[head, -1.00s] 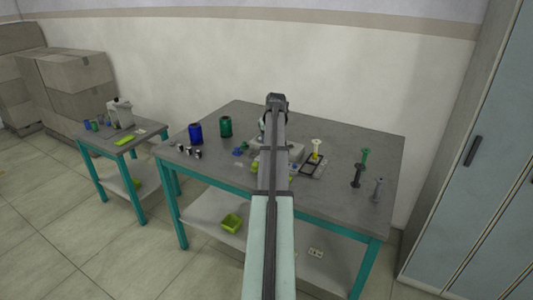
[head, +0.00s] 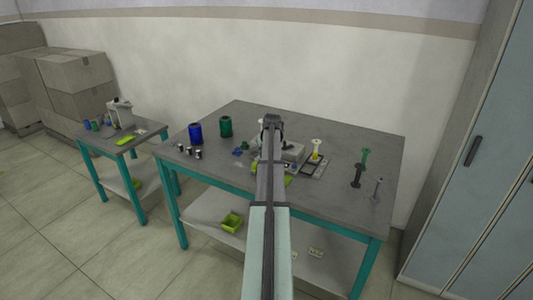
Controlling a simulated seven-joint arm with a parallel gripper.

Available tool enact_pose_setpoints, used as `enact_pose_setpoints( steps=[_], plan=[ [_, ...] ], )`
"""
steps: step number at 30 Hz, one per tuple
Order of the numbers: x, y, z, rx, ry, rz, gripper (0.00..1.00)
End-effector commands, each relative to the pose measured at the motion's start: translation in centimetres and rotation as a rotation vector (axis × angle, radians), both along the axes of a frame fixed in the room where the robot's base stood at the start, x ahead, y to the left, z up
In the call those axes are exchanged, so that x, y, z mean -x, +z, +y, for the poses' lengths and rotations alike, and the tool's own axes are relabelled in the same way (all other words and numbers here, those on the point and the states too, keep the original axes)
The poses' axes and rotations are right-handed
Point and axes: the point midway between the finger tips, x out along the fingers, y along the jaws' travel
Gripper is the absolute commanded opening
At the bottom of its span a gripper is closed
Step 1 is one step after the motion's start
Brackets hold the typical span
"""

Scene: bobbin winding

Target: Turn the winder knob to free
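The winder (head: 293,152) is a pale grey block on the middle of the larger grey table, partly covered by my arm. I cannot make out its knob; it is too small or hidden behind my arm. My gripper (head: 271,121) is at the far end of my arm, over or beside the winder. Its fingers are hidden from this view, so I cannot tell if they are open, shut or touching anything.
A blue spool (head: 195,133) and a green spool (head: 226,126) stand at the table's left. A yellow bobbin (head: 317,149) stands on a dark-framed holder right of the winder. Green (head: 365,158) and dark (head: 357,175) bobbins stand farther right. A side table (head: 122,142) is at left.

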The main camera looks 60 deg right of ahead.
Motion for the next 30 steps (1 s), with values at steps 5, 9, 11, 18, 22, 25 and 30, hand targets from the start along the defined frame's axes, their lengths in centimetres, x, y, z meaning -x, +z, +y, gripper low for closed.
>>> enact_pose_setpoints(
  steps=[5,9,11,18,22,25,30],
  plan=[
    [0.00,0.02,0.01,0.000,0.000,0.000,0.33],
    [0.00,0.04,0.02,0.000,0.000,0.000,0.19],
    [0.01,0.03,0.02,0.000,0.000,0.000,0.13],
    [0.01,0.02,0.02,-0.001,0.000,0.001,0.00],
    [0.01,0.02,0.02,-0.001,0.000,0.001,0.00],
    [0.01,0.02,0.04,-0.001,-0.005,0.001,0.00],
    [-0.06,0.00,0.10,-0.001,-0.047,0.001,0.00]
  ],
)
